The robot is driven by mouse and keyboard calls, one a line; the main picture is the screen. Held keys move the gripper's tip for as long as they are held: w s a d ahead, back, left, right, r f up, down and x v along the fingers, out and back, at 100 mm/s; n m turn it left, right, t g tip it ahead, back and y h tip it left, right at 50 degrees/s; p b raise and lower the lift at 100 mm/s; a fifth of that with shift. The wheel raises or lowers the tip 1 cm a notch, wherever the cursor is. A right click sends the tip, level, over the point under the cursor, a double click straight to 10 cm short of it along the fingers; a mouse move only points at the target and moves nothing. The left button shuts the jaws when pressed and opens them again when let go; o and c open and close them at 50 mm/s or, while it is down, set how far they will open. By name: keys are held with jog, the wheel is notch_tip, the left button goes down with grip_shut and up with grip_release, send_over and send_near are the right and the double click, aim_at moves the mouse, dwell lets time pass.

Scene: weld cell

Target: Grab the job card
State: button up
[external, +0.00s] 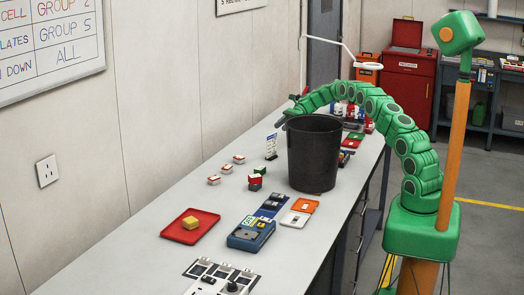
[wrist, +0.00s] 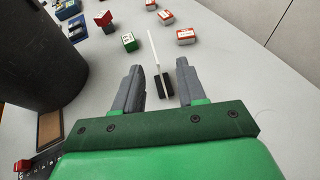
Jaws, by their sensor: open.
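The job card appears to be the white upright card (external: 271,147) on the bench, left of the dark bin in the external view. In the wrist view a thin white card (wrist: 153,48), seen nearly edge-on, rises from a small black base (wrist: 163,87). My gripper (wrist: 159,66) is open, with one grey finger on each side of the card and base in this view. I see a gap on both sides and no contact; the height of the fingers over the base is unclear. In the external view my gripper (external: 283,119) is small and partly unclear behind the bin.
A tall dark bin (external: 315,160) stands close beside my gripper, and fills the upper left of the wrist view (wrist: 40,50). A green block (wrist: 130,42), a red block (wrist: 103,18) and several red-and-white boxes (wrist: 186,36) lie beyond the card. The wall runs along the bench's left.

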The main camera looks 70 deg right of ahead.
send_over(272, 146)
jog(key=d, duration=0.2)
jog(key=shift+s+f, duration=0.2)
jog(key=shift+f, duration=0.8)
grip_shut()
